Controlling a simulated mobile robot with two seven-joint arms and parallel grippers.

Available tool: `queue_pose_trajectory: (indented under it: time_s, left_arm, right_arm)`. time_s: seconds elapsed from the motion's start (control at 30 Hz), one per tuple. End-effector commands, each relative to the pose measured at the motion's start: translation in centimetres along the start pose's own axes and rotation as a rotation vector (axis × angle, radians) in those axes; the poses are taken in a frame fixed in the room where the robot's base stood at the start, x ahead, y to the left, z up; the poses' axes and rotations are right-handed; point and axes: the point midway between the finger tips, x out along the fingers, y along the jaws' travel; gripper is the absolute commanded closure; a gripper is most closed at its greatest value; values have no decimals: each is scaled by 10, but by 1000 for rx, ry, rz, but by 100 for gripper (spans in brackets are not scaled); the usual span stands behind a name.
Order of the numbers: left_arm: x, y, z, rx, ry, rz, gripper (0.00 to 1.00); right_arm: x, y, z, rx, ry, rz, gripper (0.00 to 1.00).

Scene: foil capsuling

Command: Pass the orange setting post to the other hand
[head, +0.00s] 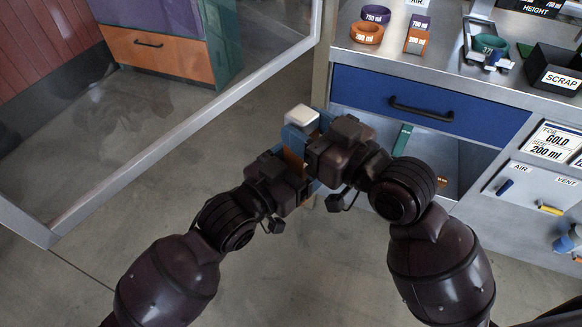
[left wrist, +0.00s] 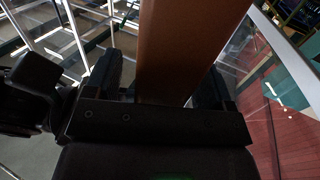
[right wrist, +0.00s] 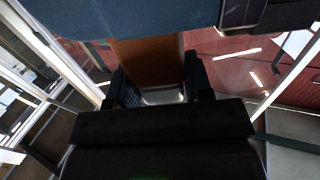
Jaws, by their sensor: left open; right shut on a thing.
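The orange setting post (head: 292,160) is held in the air between my two grippers, mostly hidden by them in the head view. A pale metal-like cap (head: 301,117) shows at its upper end. My right gripper (right wrist: 158,85) is shut on the post near that end; the orange shaft (right wrist: 150,58) and the metallic end show between its fingers. My left gripper (left wrist: 160,80) is open, with a blue-padded finger on each side of the post (left wrist: 190,45). Whether either left finger touches the post is unclear. A blue left finger (right wrist: 120,15) crosses the top of the right wrist view.
The workbench with a blue drawer (head: 420,105) stands at the right. A glass panel frame (head: 180,120) runs along the left; open floor lies below.

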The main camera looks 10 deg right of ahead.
Motion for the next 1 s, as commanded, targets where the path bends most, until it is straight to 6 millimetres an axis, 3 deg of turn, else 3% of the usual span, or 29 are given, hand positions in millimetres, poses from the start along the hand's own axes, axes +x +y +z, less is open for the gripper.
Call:
queue_pose_trajectory:
  time_s: [0.27, 0.67, 0.7, 0.77, 0.9, 1.0]
  left_arm:
    - [2, 0, 0, 0, 0, 0, 23]
    - [1, 1, 0, 0, 0, 1, 82]
    - [1, 1, -1, 0, 3, 2, 86]
    - [1, 1, -1, 0, 3, 2, 92]
    - [1, 1, -1, 0, 2, 1, 91]
    - [1, 0, -1, 0, 2, 1, 91]
  right_arm:
    - [0, 0, -1, 0, 2, 0, 100]
    - [0, 0, -1, -1, 3, 0, 100]
    - [0, 0, -1, -1, 3, 0, 52]
    - [0, 0, -1, -1, 3, 0, 43]
    - [0, 0, -1, 0, 2, 0, 24]
    - [0, 0, 0, 0, 1, 0, 24]
